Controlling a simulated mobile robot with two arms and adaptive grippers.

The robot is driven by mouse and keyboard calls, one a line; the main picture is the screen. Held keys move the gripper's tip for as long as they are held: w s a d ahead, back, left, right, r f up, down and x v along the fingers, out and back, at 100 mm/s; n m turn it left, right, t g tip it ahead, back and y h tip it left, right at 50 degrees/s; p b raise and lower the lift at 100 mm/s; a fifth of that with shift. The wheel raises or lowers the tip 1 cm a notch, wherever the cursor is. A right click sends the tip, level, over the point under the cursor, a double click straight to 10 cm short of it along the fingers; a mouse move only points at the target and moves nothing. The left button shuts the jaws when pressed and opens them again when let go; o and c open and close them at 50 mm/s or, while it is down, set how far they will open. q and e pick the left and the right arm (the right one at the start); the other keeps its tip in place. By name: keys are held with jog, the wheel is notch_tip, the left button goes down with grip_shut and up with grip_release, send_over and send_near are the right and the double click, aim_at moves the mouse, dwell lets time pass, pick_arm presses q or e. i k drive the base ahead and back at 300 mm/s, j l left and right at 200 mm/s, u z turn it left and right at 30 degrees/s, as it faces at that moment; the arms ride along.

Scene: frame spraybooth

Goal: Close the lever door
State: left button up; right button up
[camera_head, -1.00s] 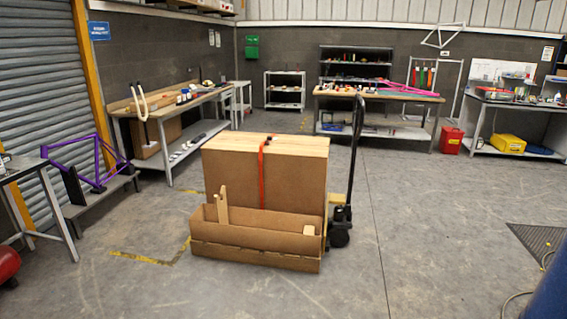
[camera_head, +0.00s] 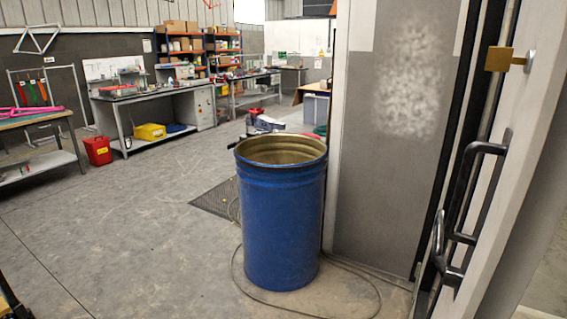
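A tall light grey door structure (camera_head: 519,142) stands at the right edge, cut off by the picture. It carries dark metal bar handles (camera_head: 468,200) at mid height and a brass-coloured block (camera_head: 498,59) on a short metal pin near the top. Black strips run down beside the handles. A grey panel (camera_head: 388,190) with a speckled whitish patch stands just left of them. I cannot tell from this view how far the door is open. Neither of my grippers is in view.
A blue open-topped drum (camera_head: 282,215) stands in front of the grey panel, with a hose (camera_head: 350,297) on the floor around it. Workbenches (camera_head: 165,105) and a red bin (camera_head: 98,151) stand farther back. The floor (camera_head: 130,225) left of the drum is clear.

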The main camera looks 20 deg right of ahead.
aim_at(516, 204)
jog(key=i+z, duration=0.2)
jog(key=z, duration=0.2)
jog(key=i+j+z, duration=0.1)
jog(key=z, duration=0.35)
jog(key=i+j+z, duration=0.15)
jog(key=z, duration=0.25)
jog(key=i+j+z, duration=0.2)
jog(key=z, duration=0.2)
jog(key=i+j+z, duration=0.15)
jog(key=z, duration=0.3)
jog(key=j, duration=0.1)
